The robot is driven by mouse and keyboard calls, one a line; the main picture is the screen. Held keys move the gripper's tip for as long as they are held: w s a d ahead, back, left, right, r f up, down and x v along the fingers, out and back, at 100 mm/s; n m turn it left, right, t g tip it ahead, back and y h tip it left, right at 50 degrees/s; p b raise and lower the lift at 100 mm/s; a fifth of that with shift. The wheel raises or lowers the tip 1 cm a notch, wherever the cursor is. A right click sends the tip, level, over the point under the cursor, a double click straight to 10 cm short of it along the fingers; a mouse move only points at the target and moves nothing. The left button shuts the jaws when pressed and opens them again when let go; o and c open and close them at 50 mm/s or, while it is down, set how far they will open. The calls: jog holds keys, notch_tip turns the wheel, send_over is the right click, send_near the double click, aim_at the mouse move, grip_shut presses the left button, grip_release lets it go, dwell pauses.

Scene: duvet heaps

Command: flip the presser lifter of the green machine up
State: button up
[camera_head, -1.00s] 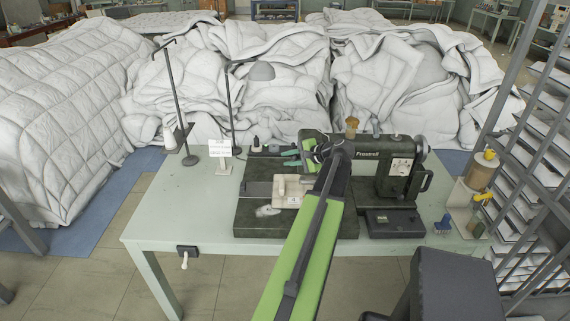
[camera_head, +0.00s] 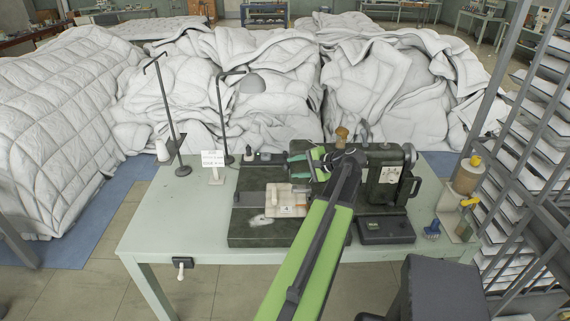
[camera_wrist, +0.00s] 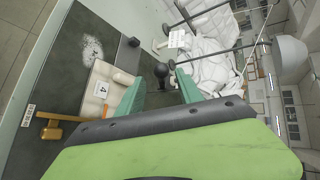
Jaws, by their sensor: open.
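The dark green sewing machine (camera_head: 383,185) stands on the right half of the pale green table, its arm partly hidden behind my arm. A cream block (camera_head: 285,200) with a small label sits on its dark bed; the wrist view shows the label as 4 (camera_wrist: 102,88). My gripper (camera_head: 291,166) is open, with teal fingers pointing left, in front of the machine head. The wrist view shows both fingers (camera_wrist: 160,78) apart, with a black ball knob (camera_wrist: 160,70) beyond and between them. A brass-coloured lever (camera_wrist: 58,130) shows beside the block. I cannot tell which part is the presser lifter.
A lamp stand (camera_head: 223,115) and a white sign (camera_head: 213,160) stand at the table's left. A brown spool (camera_head: 468,176) stands at the right, near a rack of shelves (camera_head: 535,140). White duvet heaps (camera_head: 270,85) fill the back. The table's left front is clear.

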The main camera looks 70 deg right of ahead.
jog(key=p+v, duration=0.3)
jog(key=v, duration=0.7)
jog(key=shift+p, duration=0.35)
